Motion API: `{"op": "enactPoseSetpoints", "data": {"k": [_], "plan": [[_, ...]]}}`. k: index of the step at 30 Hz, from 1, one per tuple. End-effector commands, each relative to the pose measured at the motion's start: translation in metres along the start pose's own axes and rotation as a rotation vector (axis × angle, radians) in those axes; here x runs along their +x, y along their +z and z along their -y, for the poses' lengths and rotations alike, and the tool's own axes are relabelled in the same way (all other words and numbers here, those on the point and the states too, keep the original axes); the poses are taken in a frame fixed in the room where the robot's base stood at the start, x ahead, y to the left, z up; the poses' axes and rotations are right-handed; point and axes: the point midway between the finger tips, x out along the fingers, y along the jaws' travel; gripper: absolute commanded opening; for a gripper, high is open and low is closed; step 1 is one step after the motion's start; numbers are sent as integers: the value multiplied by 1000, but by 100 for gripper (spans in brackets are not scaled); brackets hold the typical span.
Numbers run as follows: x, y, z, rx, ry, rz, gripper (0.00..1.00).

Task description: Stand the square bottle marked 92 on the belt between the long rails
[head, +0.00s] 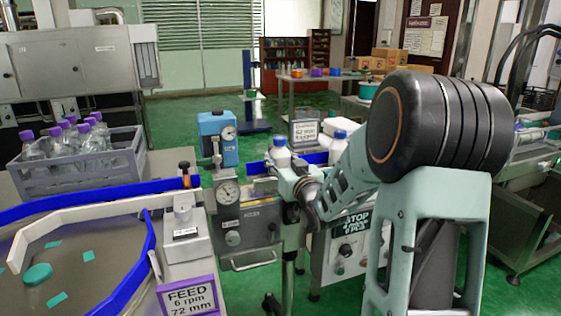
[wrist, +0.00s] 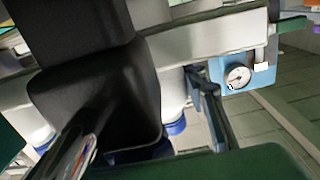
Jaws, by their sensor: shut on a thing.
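A white bottle with a blue cap (head: 281,157) stands upright at my gripper (head: 298,182) in the head view. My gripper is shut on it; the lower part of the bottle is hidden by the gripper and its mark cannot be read. A pale metal rail (head: 264,186) runs just left of the gripper. The belt is mostly hidden.
A dial gauge (head: 228,192) and a blue unit with a dial (head: 217,136) stand left of the gripper. A grey crate (head: 80,166) holds several purple-capped bottles. A round table with a blue rim (head: 143,262) is at the front left. A STOP box (head: 345,256) stands below the arm.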

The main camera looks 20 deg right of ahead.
Motion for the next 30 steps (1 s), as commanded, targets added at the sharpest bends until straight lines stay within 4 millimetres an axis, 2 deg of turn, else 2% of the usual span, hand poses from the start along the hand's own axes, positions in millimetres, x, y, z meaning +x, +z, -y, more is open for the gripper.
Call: {"op": "enactPoseSetpoints", "data": {"k": [6, 7, 11, 23, 30], "plan": [[0, 2, 0, -1, 0, -3, 4], [0, 3, 0, 0, 0, 0, 41], [0, 2, 0, 0, 1, 0, 56], [0, -3, 0, 0, 1, 0, 57], [-40, -2, -1, -2, 3, 2, 57]]}}
